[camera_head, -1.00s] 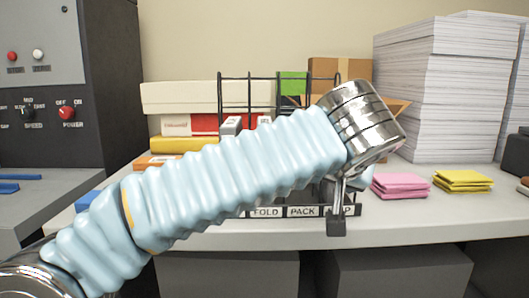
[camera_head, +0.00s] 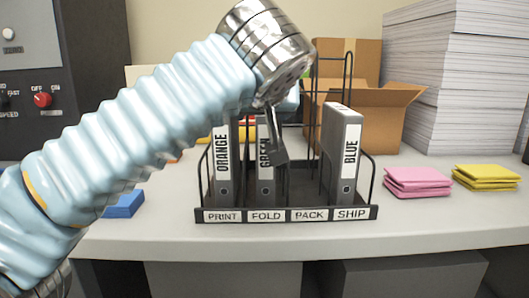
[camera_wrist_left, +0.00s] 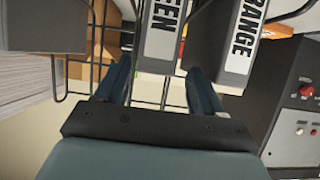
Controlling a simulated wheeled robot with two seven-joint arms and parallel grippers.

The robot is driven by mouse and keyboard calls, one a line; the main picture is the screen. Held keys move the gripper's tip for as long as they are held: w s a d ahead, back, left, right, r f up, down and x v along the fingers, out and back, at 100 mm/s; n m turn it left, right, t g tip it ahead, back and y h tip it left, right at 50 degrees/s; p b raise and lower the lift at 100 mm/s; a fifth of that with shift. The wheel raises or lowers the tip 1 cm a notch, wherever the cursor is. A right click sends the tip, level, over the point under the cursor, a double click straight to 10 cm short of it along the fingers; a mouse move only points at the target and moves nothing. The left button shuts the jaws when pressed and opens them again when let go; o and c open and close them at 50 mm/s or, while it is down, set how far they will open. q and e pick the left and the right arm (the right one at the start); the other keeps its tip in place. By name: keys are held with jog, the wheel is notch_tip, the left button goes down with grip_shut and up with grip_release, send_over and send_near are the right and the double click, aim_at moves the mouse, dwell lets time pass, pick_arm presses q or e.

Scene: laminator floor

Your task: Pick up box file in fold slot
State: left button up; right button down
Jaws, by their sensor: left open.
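The green box file (camera_head: 265,188), a dark grey file with a white GREEN label, stands upright in the FOLD slot of the black wire rack (camera_head: 286,215). My left gripper (camera_head: 278,152) is in front of and above it, partly covering its upper right side. In the left wrist view, the green file (camera_wrist_left: 159,40) lies ahead, roughly in line with the gap between the spread, empty fingers of my left gripper (camera_wrist_left: 160,78). Whether the fingers overlap the file's sides is unclear. My right gripper is not in view.
The orange file (camera_head: 223,185) stands in PRINT, close beside the green one. The blue file (camera_head: 343,160) stands in SHIP; PACK looks empty. Tall wire loops rise behind. An open cardboard box (camera_head: 375,125), paper stack (camera_head: 450,85) and pink pads (camera_head: 418,183) are right.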

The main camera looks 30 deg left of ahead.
pick_arm(q)
jog(key=x, duration=0.5)
jog(key=shift+w+d+r, duration=0.1)
jog(key=shift+w+d, duration=0.05)
jog(key=shift+d, duration=0.15)
jog(key=shift+c, duration=0.3)
grip_shut()
